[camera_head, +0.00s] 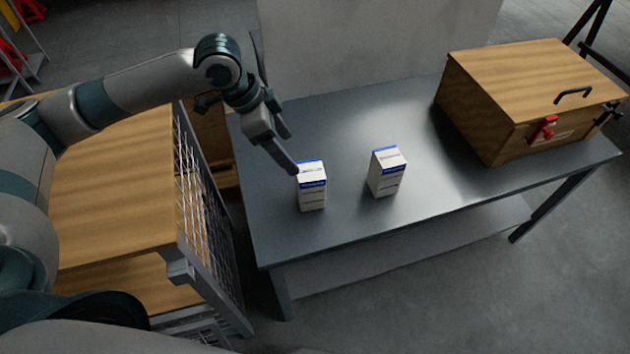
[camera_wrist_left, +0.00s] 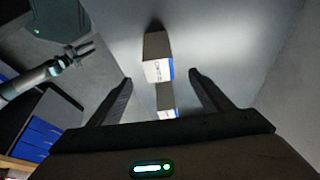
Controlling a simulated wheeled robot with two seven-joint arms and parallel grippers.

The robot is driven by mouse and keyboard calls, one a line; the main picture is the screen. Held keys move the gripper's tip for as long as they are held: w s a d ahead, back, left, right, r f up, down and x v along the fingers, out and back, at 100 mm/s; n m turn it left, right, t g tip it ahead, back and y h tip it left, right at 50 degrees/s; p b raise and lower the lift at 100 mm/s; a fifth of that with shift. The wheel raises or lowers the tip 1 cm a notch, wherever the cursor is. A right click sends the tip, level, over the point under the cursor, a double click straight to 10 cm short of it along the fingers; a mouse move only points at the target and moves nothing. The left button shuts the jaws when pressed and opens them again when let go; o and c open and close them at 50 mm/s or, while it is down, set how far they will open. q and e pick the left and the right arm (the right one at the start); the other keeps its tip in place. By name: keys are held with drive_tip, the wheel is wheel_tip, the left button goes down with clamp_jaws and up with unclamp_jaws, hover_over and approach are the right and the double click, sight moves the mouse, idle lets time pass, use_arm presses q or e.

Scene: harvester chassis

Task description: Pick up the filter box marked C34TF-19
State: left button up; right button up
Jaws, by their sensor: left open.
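Two white filter boxes with blue bands stand upright and apart on the grey table (camera_head: 340,225). The left box (camera_head: 312,188) is just below my left gripper (camera_head: 291,152); the right box (camera_head: 386,174) stands a little way off. My left gripper is open, and one finger overlaps the left box's top in the head view; contact cannot be told. In the left wrist view two boxes, an upper one (camera_wrist_left: 153,68) and a lower one (camera_wrist_left: 166,102), show between the open fingers (camera_wrist_left: 160,78). The print is too small to read, so I cannot tell which is C34TF-19.
A wooden case (camera_head: 530,95) with a red latch stands at the table's right end. A wooden-topped wire cart (camera_head: 110,190) is left of the table. In the left wrist view another gripper, likely my right one (camera_wrist_left: 82,51), shows at the left. The table's front middle is clear.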

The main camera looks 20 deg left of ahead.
sight(304, 170)
drive_tip(key=shift+w+a+r, duration=0.1)
drive_tip(key=shift+w, duration=0.2)
use_arm(q)
drive_tip(key=shift+s, duration=0.1)
drive_tip(key=p+x, duration=0.1)
drive_tip(key=x, duration=1.1)
drive_tip(key=shift+f+p, duration=0.1)
drive_tip(key=shift+p, duration=0.3)
use_arm(e)
drive_tip(key=s+d+f+g, duration=0.1)
drive_tip(key=s+d+f, duration=0.1)
drive_tip(key=s, duration=0.3)
drive_tip(key=shift+s+d+g+h, duration=0.15)
drive_tip(key=shift+s+g+h, duration=0.15)
drive_tip(key=shift+w, duration=0.15)
